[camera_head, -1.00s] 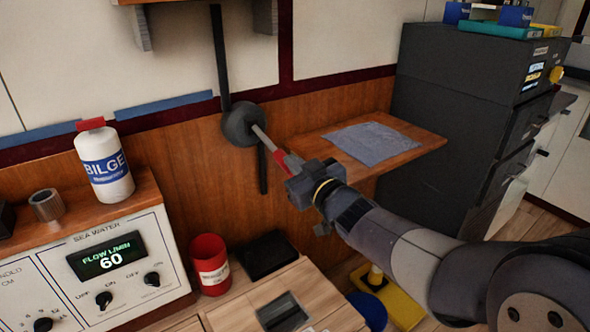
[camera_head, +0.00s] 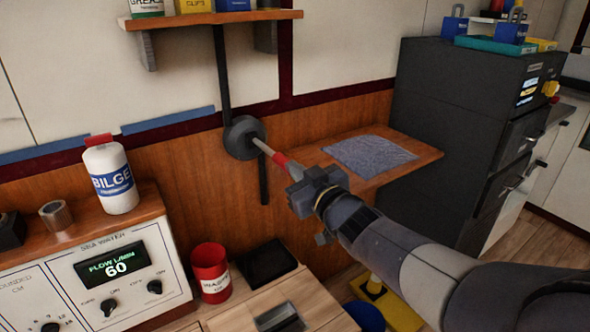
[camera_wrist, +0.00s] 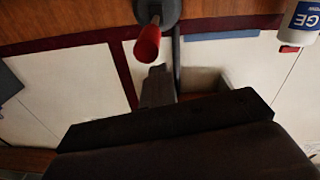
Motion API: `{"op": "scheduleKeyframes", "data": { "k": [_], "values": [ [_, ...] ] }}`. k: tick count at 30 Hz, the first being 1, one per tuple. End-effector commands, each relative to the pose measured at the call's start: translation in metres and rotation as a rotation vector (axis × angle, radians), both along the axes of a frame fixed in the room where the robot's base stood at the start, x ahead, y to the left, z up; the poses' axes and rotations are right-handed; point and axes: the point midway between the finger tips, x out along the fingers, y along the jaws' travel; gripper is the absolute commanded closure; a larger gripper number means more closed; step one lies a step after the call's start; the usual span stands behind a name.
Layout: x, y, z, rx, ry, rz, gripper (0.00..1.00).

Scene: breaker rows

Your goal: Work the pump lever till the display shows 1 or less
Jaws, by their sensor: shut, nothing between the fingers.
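The pump lever has a dark round hub (camera_head: 243,137) on the wood wall, a silver rod and a red grip (camera_head: 282,160) that slants down to the right. My gripper (camera_head: 298,186) is shut and empty at the outer end of the red grip. In the wrist view, the red grip (camera_wrist: 147,46) shows just above my shut fingers (camera_wrist: 158,86) in the picture; I cannot tell whether they touch. The display (camera_head: 113,264) on the sea water panel, at lower left, reads "FLOW L/MIN 60".
A wooden side shelf (camera_head: 432,153) with a grey cloth (camera_head: 370,156) is right of the lever. A wall shelf (camera_head: 208,18) hangs above. A white bottle (camera_head: 110,176) stands on the panel's ledge, and a red can (camera_head: 211,272) stands below the lever. A dark cabinet (camera_head: 425,120) stands at right.

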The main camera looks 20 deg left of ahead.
Motion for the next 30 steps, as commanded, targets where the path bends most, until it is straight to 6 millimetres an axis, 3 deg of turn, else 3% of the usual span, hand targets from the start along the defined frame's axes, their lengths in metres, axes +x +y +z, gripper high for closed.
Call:
{"op": "scheduleKeyframes", "data": {
  "k": [6, 12, 30],
  "values": [
    [-0.031, -0.035, 0.002, 0.001, -0.002, -0.004, 1.0],
    [-0.05, -0.055, 0.003, 0.002, -0.003, -0.002, 1.0],
    [-0.056, -0.06, 0.003, 0.004, -0.004, -0.001, 1.0]
  ]
}}
